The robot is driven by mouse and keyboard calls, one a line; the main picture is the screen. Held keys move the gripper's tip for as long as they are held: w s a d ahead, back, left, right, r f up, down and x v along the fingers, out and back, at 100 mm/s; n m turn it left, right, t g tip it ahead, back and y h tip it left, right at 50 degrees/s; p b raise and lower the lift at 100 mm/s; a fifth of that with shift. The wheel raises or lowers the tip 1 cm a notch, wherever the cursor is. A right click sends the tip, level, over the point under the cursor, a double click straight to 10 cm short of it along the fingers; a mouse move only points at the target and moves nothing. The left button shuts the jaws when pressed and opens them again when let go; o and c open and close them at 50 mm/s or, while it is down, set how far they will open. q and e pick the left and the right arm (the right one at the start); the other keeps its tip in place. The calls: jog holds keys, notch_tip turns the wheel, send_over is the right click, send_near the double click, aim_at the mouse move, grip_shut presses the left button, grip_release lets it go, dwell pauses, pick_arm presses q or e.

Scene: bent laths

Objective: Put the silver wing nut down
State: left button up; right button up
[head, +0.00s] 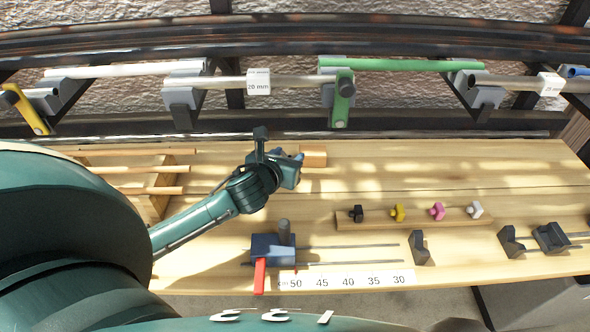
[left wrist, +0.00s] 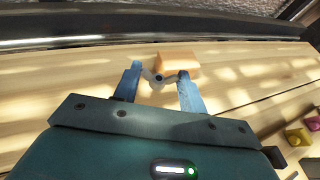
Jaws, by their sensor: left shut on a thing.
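My left gripper (head: 297,160) is over the back of the wooden bench, just left of a small wooden block (head: 313,156). In the left wrist view its two blue fingers (left wrist: 158,88) are shut on the silver wing nut (left wrist: 158,77), a grey piece with a dark hole whose wings span between the fingers. The wooden block (left wrist: 178,64) lies just beyond it. I cannot tell whether the nut touches the bench or block. In the head view the gripper hides the nut. My right gripper is not in view.
A wooden strip (head: 375,222) carries black (head: 356,213), yellow (head: 398,212), pink (head: 437,211) and white (head: 474,209) knobs. A blue clamp with a red handle (head: 260,276) stands at the front beside a scale (head: 347,281). Wooden dowels (head: 140,169) lie at left. Bench right of the block is clear.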

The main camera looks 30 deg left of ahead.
pick_arm(q)
jog(key=shift+f, duration=2.6)
jog(key=shift+f, duration=0.1)
jog(key=o, duration=0.9)
jog(key=shift+o, duration=0.2)
jog(key=v, duration=1.2)
